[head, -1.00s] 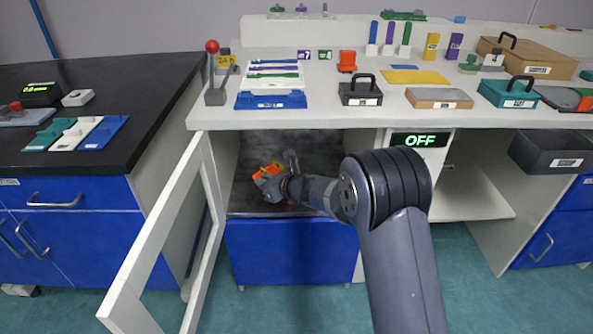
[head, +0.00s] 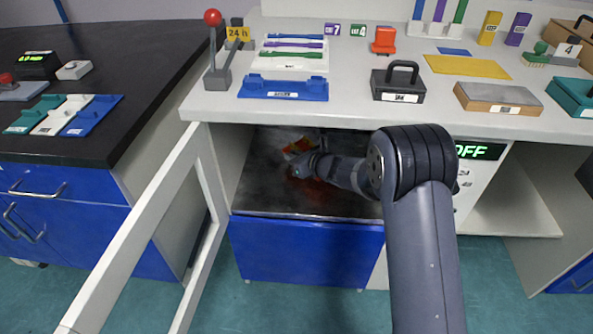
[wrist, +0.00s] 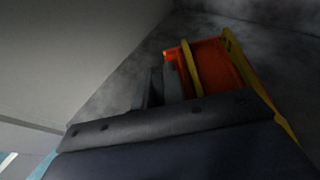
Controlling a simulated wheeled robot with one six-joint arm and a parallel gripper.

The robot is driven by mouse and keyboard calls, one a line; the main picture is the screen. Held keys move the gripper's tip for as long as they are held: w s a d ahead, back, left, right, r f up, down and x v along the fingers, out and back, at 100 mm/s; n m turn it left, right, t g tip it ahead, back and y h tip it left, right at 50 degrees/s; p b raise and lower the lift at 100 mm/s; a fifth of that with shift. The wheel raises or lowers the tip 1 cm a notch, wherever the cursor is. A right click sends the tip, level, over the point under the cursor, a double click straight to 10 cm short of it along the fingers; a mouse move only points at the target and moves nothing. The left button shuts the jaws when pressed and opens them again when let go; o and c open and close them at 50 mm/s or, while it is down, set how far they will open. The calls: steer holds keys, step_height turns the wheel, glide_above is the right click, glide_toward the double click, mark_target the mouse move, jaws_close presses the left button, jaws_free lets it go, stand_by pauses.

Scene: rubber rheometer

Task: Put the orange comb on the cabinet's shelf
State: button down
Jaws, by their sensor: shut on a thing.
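The orange comb (head: 297,146) is inside the open cabinet, above or on its dark metal shelf (head: 262,200). It also shows in the wrist view (wrist: 216,62), orange beside yellow strips. My gripper (head: 300,157) is shut on the comb, deep inside the cabinet. In the wrist view the dark fingers (wrist: 162,88) lie against the comb's left side. Part of the comb is hidden by my gripper. I cannot tell whether the comb touches the shelf.
The white-framed cabinet door (head: 150,215) stands open at the left. The worktop (head: 355,115) forms a low roof over the shelf. A blue panel (head: 300,250) is below it. The front of the shelf is bare.

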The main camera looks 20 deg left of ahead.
steer(key=shift+f+b, duration=0.8)
steer(key=shift+f, duration=1.55)
steer(key=shift+f, duration=0.15)
steer(key=shift+f+b, duration=0.1)
steer(key=shift+b, duration=0.2)
steer(key=c, duration=1.5)
jaws_free()
steer(key=shift+r, duration=0.2)
steer(key=shift+d+r+p, duration=0.15)
steer(key=shift+p, duration=0.25)
steer(key=p+v, duration=0.2)
steer(key=v, duration=0.9)
steer(key=shift+s+d, duration=0.2)
steer(key=shift+d, duration=0.1)
